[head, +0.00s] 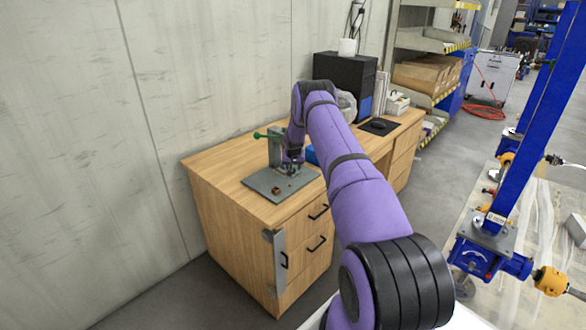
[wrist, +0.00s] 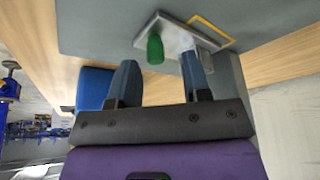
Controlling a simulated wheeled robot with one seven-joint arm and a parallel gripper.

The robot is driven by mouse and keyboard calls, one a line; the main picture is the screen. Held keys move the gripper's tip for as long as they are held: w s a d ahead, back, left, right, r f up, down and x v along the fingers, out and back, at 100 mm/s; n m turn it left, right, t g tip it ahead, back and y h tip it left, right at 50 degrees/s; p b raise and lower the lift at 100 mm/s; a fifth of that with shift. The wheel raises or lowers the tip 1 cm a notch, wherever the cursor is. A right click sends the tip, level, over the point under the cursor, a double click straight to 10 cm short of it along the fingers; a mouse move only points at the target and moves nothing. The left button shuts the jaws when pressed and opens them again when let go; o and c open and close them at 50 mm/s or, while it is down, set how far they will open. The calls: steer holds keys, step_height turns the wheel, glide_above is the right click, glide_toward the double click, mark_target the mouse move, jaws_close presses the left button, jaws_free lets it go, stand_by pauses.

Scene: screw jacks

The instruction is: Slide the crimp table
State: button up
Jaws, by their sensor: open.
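A crimping press with a grey upright (head: 274,150) and a green-tipped lever (head: 260,135) stands on a grey base plate (head: 262,186) on the wooden desk. My gripper (head: 292,170) is low over this plate, just right of the upright. In the wrist view, my gripper (wrist: 160,75) is open, with its fingers apart. A green knob (wrist: 155,49) shows between and beyond the fingertips, beside a pale metal slab (wrist: 172,27), which I take for the crimp table. The right finger overlaps part of the slab. I cannot tell whether it touches.
A small brown block (head: 277,190) lies on the base plate. A blue object (wrist: 92,88) is left of my fingers. A yellow outline (wrist: 217,32) borders a patch beside the slab. The desk (head: 225,160) has bare room left of the press; a wall is behind.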

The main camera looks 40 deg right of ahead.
steer(key=v, duration=0.9)
steer(key=shift+r, duration=0.2)
